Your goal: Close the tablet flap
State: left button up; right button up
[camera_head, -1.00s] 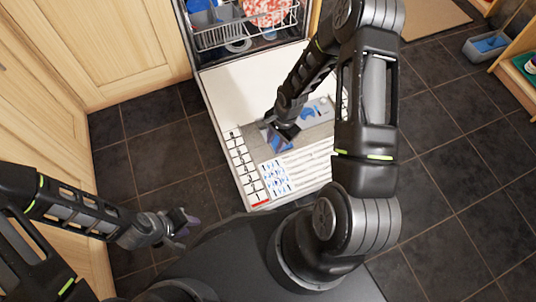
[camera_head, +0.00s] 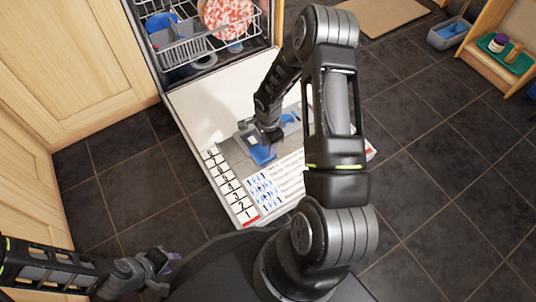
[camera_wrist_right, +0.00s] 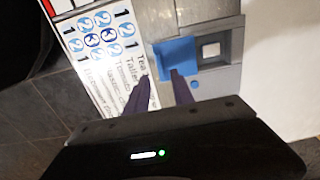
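The dispenser (camera_wrist_right: 228,72) is a grey panel on the inner face of the lowered dishwasher door (camera_head: 195,103). Its blue tablet flap (camera_head: 262,155) shows below my right gripper in the head view. In the right wrist view the flap (camera_wrist_right: 175,54) lies at the panel's left part, beside a pale square recess (camera_wrist_right: 210,50) that is uncovered. My right gripper (camera_wrist_right: 159,76) has its fingers apart with nothing between them, the right fingertip close to the flap's lower edge; contact cannot be told. My left gripper (camera_head: 165,264) hangs at lower left, away from the door; its opening is unclear.
The dishwasher's lower rack (camera_head: 205,40) holds a patterned plate (camera_head: 228,14) and blue items. Wooden cabinets (camera_head: 75,60) stand left. Dark floor tiles (camera_head: 430,170) are clear at right. A grey-blue bin (camera_head: 448,34) and wooden shelf (camera_head: 500,60) stand far right.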

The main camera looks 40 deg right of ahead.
aim_at(268, 157)
notch_tip(268, 157, down, 6)
jog(key=shift+r+b, duration=0.15)
jog(key=shift+b, duration=0.8)
jog(key=shift+c, duration=0.6)
grip_shut()
